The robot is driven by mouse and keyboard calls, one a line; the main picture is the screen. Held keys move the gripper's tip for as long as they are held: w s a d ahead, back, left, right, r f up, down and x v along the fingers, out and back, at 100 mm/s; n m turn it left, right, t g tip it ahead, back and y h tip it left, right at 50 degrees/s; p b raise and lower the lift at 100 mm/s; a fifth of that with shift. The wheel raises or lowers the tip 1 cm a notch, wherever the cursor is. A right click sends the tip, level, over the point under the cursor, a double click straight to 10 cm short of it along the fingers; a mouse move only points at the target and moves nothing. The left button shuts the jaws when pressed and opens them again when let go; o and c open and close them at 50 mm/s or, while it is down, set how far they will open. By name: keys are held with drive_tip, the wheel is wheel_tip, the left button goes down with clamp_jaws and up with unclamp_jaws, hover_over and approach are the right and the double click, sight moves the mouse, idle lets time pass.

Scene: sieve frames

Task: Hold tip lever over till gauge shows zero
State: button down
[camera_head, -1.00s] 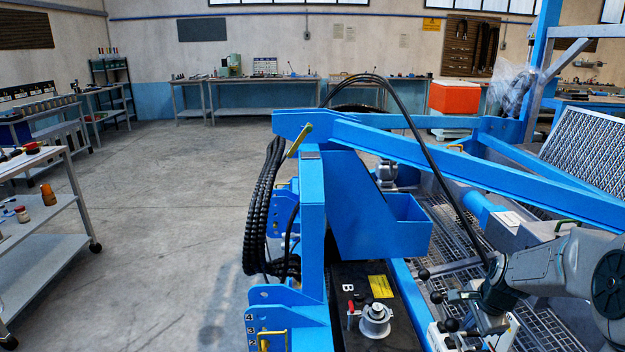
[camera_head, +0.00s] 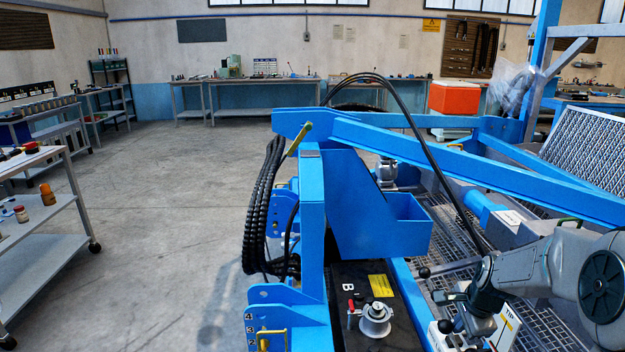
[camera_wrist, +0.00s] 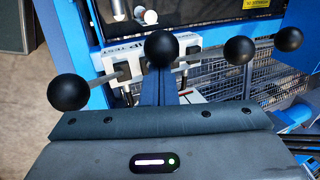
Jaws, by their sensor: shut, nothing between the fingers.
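In the wrist view the knobs are a near left one (camera_wrist: 68,92), a middle one (camera_wrist: 161,49) and two to the right (camera_wrist: 238,52), (camera_wrist: 288,39). I cannot tell which is the tip lever. My gripper (camera_wrist: 165,88) is shut and empty, its fingers pointing at the middle knob; contact cannot be told. The left knob sits nearer the camera than the others. In the head view my gripper (camera_head: 462,308) is among the knobs. No gauge is readable.
A blue steel frame (camera_head: 460,165) with black hoses (camera_head: 410,110) rises beside the console. Wire mesh decking (camera_head: 460,240) is behind. The concrete floor (camera_head: 180,190) at left is open.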

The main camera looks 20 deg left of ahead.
drive_tip(key=shift+a, duration=0.1)
drive_tip(key=shift+s+a+f+b, duration=0.15)
drive_tip(key=shift+s+a+b, duration=0.1)
drive_tip(key=shift+a, duration=0.3)
drive_tip(key=shift+s+a+f+b, duration=0.1)
drive_tip(key=shift+s+a, duration=0.1)
drive_tip(key=shift+a, duration=0.3)
drive_tip(key=shift+f, duration=0.1)
idle(4.9)
drive_tip(key=w+d, duration=0.2)
drive_tip(key=d, duration=0.5)
drive_tip(key=shift+w, duration=0.4)
wheel_tip(320, 180, up, 7)
drive_tip(key=p, duration=0.5)
